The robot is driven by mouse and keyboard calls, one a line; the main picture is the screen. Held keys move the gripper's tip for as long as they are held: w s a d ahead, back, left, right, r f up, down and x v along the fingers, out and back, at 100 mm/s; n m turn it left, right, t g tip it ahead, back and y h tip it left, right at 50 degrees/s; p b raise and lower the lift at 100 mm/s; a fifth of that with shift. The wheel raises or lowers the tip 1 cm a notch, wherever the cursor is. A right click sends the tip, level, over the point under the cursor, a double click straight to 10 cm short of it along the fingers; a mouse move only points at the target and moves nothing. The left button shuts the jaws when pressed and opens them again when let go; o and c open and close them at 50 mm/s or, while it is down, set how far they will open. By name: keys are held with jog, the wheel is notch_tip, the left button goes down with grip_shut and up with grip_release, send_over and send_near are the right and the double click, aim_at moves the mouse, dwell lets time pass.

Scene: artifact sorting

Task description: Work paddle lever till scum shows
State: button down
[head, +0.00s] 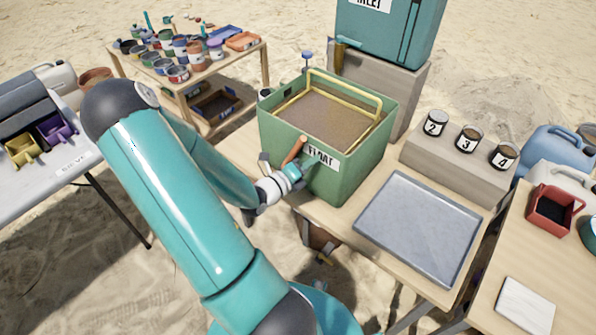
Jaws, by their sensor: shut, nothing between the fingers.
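A green tank labelled FLOAT (349,178) stands on the wooden table. It holds a brownish, speckled surface (322,117) inside a yellow frame with a raised handle (345,88). I cannot tell whether the speckles are scum. An orange-brown lever (294,151) sticks out at the tank's front left, beside the label. My gripper (297,170) is shut and empty at the tank's front face, just below the lever. I cannot tell whether it touches the lever. The fingertips are small and partly hidden by the wrist.
A grey metal tray (418,226) lies right of the tank. Numbered jars 2 (435,122), 3 (468,138) and 4 (503,156) stand on a block behind it. A teal INLET tank (385,30) stands behind. A paint-pot table (190,55) is at back left.

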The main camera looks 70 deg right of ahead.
aim_at(298, 148)
jog(key=shift+w+d+r, duration=0.1)
jog(key=shift+w+r, duration=0.15)
jog(key=shift+w, duration=0.3)
jog(key=shift+w+d+r, duration=0.15)
jog(key=shift+w+r, duration=0.15)
jog(key=shift+w, duration=0.3)
jog(key=shift+w+d+r, duration=0.1)
jog(key=shift+w+r, duration=0.15)
jog(key=shift+w, duration=0.3)
jog(key=shift+w+d, duration=0.1)
jog(key=shift+w, duration=0.05)
